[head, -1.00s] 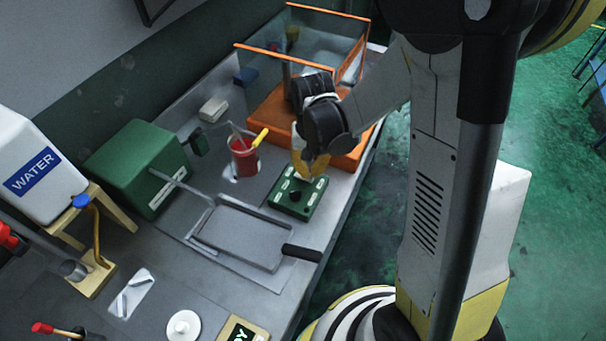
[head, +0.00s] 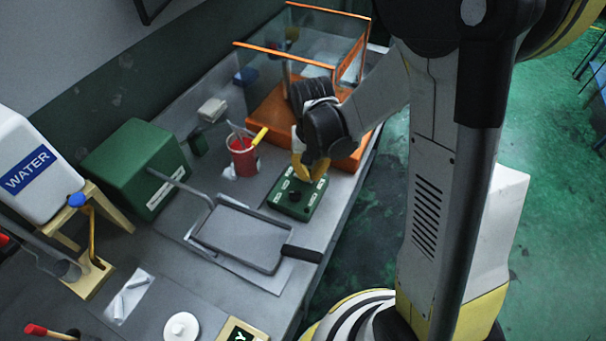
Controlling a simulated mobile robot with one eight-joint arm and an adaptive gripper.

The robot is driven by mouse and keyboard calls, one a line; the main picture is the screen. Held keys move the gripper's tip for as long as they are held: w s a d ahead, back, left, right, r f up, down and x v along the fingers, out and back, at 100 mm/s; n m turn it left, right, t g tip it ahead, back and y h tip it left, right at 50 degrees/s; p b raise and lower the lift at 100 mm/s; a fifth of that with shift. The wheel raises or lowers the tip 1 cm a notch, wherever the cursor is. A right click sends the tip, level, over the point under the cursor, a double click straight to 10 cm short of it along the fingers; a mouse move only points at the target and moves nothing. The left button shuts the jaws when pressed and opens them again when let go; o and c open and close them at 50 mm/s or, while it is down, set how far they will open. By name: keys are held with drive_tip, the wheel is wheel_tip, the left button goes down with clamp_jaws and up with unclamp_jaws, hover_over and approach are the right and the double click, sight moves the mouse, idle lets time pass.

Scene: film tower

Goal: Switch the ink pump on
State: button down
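A small green control box (head: 292,208) with a dark round knob (head: 295,195) and white markings lies on the bench, in the middle of the head view. No readable label shows whether it belongs to the ink pump. My gripper (head: 307,177), with yellow fingers, points down at the back edge of this box, behind the knob. The fingers overlap the box's back part in the picture; I cannot tell whether they touch it. The gap between the fingers is not clear, and nothing is seen held.
A red cup (head: 242,160) with tools stands left of my gripper. An orange-framed glass tank (head: 262,112) is close behind it. A larger green box (head: 130,165) and a water tank (head: 35,165) stand at left.

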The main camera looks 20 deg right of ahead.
drive_tip(key=shift+r+p, duration=2.45)
drive_tip(key=shift+r, duration=1)
drive_tip(key=shift+r, duration=0.1)
drive_tip(key=s+r+n+t+b, duration=0.3)
drive_tip(key=s+r+t+b, duration=0.2)
drive_tip(key=s+r, duration=0.6)
drive_tip(key=shift+r+t, duration=0.3)
drive_tip(key=shift+t, duration=0.8)
